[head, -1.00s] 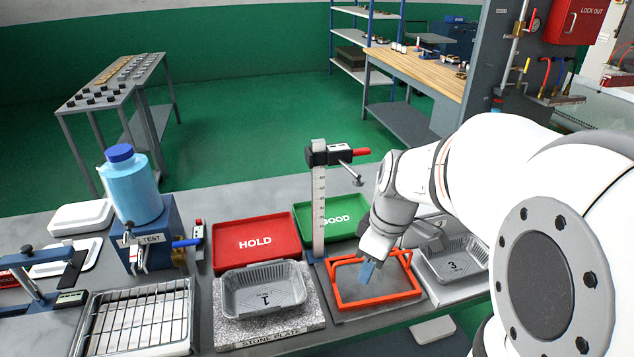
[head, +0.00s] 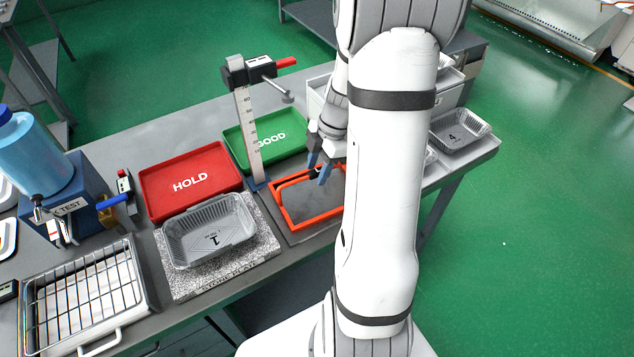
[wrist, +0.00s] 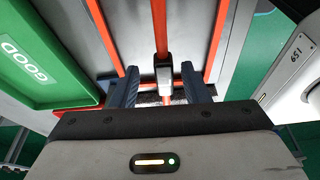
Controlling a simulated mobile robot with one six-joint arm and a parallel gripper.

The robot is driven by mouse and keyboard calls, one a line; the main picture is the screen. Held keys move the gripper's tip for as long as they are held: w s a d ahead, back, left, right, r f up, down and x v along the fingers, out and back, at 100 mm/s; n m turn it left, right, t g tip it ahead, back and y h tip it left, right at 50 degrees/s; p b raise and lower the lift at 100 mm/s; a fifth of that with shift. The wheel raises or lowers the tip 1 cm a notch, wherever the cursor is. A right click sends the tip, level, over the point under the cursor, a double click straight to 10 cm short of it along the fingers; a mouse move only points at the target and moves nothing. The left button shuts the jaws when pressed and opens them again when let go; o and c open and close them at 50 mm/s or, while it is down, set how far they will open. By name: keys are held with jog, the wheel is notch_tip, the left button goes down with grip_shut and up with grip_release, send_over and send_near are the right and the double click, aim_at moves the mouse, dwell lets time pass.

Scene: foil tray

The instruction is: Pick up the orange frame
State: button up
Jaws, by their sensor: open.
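The orange frame (head: 290,220) lies on a dark grey plate (head: 305,208) on the bench, to the right of the stone plate. Its right part is hidden behind my arm in the head view. In the wrist view the frame's orange bars (wrist: 216,30) run away from my gripper, with a middle bar (wrist: 160,25) between the outer two. My gripper (head: 318,172) is at the far side of the frame, above it. In the wrist view my gripper (wrist: 158,88) is open, with one finger on each side of the middle bar and a small dark-and-white piece on it.
A height gauge (head: 248,125) stands just left of my gripper. Behind are the red HOLD tray (head: 160,185) and green GOOD tray (head: 237,133). Foil tray 1 (head: 180,250) sits on the stone plate (head: 262,262). Foil tray 4 (head: 475,138) is at the right.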

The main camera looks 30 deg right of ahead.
jog(key=x, duration=0.3)
jog(key=shift+s+f, duration=0.15)
jog(key=shift+s, duration=0.05)
grip_shut()
dwell(0.4)
